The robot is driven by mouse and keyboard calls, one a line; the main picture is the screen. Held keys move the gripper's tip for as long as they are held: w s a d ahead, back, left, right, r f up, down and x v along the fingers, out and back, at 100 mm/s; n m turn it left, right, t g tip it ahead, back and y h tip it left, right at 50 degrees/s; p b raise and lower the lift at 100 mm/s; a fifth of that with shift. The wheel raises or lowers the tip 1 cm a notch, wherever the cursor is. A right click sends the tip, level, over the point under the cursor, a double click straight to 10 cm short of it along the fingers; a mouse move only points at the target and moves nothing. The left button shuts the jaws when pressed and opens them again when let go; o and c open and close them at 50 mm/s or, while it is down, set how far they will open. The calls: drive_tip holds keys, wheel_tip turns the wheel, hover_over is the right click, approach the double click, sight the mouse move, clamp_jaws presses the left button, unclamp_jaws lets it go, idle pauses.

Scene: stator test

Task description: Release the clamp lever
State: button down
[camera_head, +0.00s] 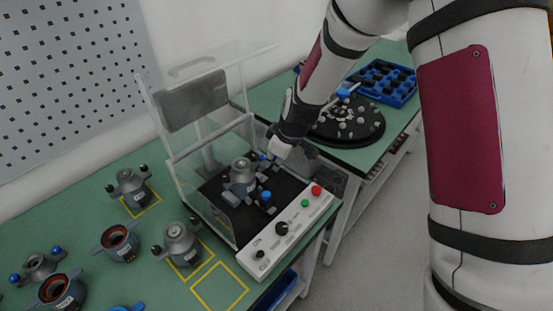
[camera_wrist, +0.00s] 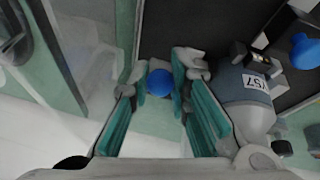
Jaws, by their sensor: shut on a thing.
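My gripper (camera_head: 274,158) reaches into the test station from the back right. In the wrist view my gripper (camera_wrist: 160,76) has its teal-padded fingers on both sides of the blue ball knob of the clamp lever (camera_wrist: 160,84), shut on it. A second blue knob (camera_head: 266,196) is in front of the stator; another blue knob (camera_wrist: 304,50) shows at the wrist view's right. The lever's shaft is mostly hidden.
A clear guard frame (camera_head: 160,125) stands raised around the station. A control panel (camera_head: 284,229) with a black dial and red and green buttons runs along its front. Several stators stand at left. A round dark turntable (camera_head: 366,132) and blue tray (camera_head: 383,80) are behind.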

drive_tip(key=shift+w+a+r+g+h, duration=0.2)
drive_tip(key=shift+a+r+g+h, duration=0.25)
drive_tip(key=shift+g+h, duration=0.15)
drive_tip(key=shift+w+r+g+h, duration=0.15)
drive_tip(key=shift+g+h, duration=0.15)
drive_tip(key=shift+h, duration=0.1)
drive_tip(key=c, duration=1.7)
unclamp_jaws()
drive_tip(key=shift+r, duration=0.1)
drive_tip(key=r, duration=0.4)
drive_tip(key=s+r, duration=0.1)
drive_tip(key=r, duration=0.2)
drive_tip(key=s+r, duration=0.1)
drive_tip(key=r, duration=0.3)
drive_tip(key=shift+s+d+r, duration=0.1)
drive_tip(key=shift+d+r, duration=0.15)
drive_tip(key=shift+r, duration=0.05)
